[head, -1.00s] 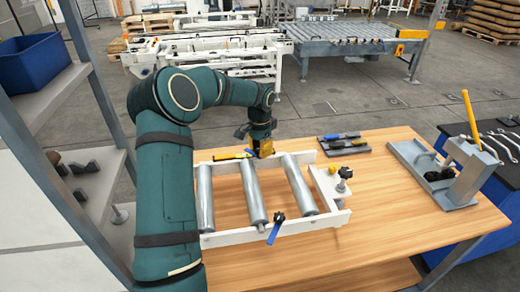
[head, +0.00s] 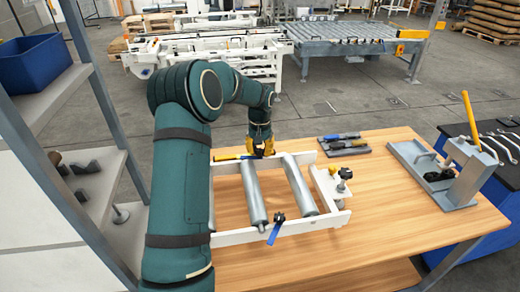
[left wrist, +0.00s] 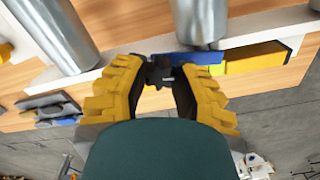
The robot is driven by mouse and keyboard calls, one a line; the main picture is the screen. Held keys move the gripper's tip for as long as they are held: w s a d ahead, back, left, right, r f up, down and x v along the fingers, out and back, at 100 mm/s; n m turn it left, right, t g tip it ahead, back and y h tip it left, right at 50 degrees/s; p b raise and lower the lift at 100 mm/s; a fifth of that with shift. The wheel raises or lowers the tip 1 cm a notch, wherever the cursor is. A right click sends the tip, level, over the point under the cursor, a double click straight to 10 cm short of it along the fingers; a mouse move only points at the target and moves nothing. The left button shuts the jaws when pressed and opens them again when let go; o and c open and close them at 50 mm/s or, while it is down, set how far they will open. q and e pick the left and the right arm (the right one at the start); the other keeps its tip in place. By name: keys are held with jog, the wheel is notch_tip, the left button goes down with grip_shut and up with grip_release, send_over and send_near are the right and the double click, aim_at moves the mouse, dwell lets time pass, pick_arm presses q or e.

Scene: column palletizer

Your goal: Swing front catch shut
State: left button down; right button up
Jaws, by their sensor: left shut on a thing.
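A white roller frame (head: 328,220) with grey rollers (head: 253,193) lies on the wooden table. At its far rail is a catch with a black knob (left wrist: 160,72) and a blue lever (left wrist: 187,58), lying along the rail beside a yellow bar (left wrist: 258,58). My left gripper (head: 260,152) is at this far rail, its yellow fingers shut on the black knob; they also show in the left wrist view (left wrist: 160,80). Another catch, with a black knob and blue lever (head: 275,234), is on the near rail; its lever sticks out toward the viewer. My right gripper is not in view.
A grey tray with tools (head: 344,144) lies behind the frame. A grey fixture (head: 455,185) with a yellow handle stands at the right of the table. A shelf post (head: 95,110) stands close left of my arm. The table's front right is clear.

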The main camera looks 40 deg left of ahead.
aim_at(260, 150)
pick_arm(q)
jog(key=shift+n, duration=0.8)
jog(key=c, duration=0.7)
grip_release()
notch_tip(260, 150, up, 12)
jog(key=shift+f, duration=0.1)
dwell(0.3)
